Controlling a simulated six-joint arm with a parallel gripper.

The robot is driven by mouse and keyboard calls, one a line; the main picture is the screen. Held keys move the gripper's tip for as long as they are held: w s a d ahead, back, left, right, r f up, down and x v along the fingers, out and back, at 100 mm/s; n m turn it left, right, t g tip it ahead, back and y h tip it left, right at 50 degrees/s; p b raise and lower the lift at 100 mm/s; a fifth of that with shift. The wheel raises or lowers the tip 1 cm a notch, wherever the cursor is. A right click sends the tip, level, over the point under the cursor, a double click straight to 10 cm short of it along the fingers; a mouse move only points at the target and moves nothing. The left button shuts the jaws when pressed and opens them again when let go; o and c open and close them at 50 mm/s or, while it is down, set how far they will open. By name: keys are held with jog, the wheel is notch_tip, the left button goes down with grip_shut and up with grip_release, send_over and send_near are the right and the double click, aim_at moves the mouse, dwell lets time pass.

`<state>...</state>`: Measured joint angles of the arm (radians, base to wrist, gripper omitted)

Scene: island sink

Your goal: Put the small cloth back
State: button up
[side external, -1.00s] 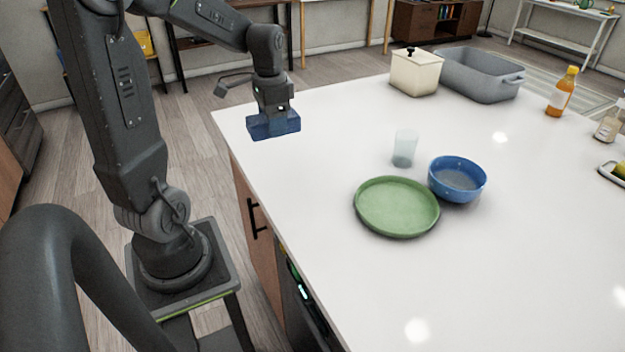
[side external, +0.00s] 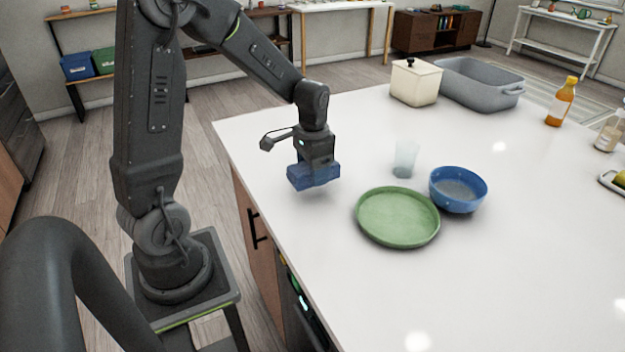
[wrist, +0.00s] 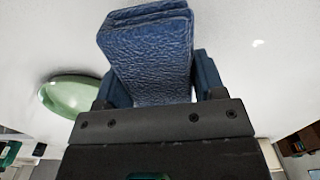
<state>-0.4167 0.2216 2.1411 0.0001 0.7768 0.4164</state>
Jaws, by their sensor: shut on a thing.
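The small cloth (side external: 302,178) is a folded dark blue block with a textured surface. My gripper (side external: 316,172) is shut on it and holds it over the white counter, left of the green plate and the clear cup. In the wrist view the cloth (wrist: 152,55) fills the upper middle between my gripper's fingers (wrist: 160,88). Its size hides the fingertips in part. I cannot tell exactly how high above the counter it hangs.
A green plate (side external: 398,217), a blue bowl (side external: 458,186) and a clear cup (side external: 405,158) stand close together on the counter (side external: 520,260). A cream canister (side external: 415,82), a grey basin (side external: 480,85) and an orange bottle (side external: 561,102) stand farther back. The near counter is clear.

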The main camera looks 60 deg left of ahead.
jog(key=shift+f, duration=1.7)
jog(key=o, duration=0.9)
jog(key=shift+f, duration=0.15)
jog(key=shift+c, duration=0.2)
notch_tip(320, 180, up, 11)
jog(key=shift+r, duration=0.7)
jog(key=s+d+r+t, duration=0.2)
jog(key=s+d+r, duration=0.1)
jog(key=s+d, duration=0.3)
jog(key=s+d+r+t, duration=0.3)
jog(key=s+d, duration=0.4)
jog(key=d, duration=0.1)
jog(key=shift+d+t, duration=0.15)
jog(key=shift+t, duration=0.15)
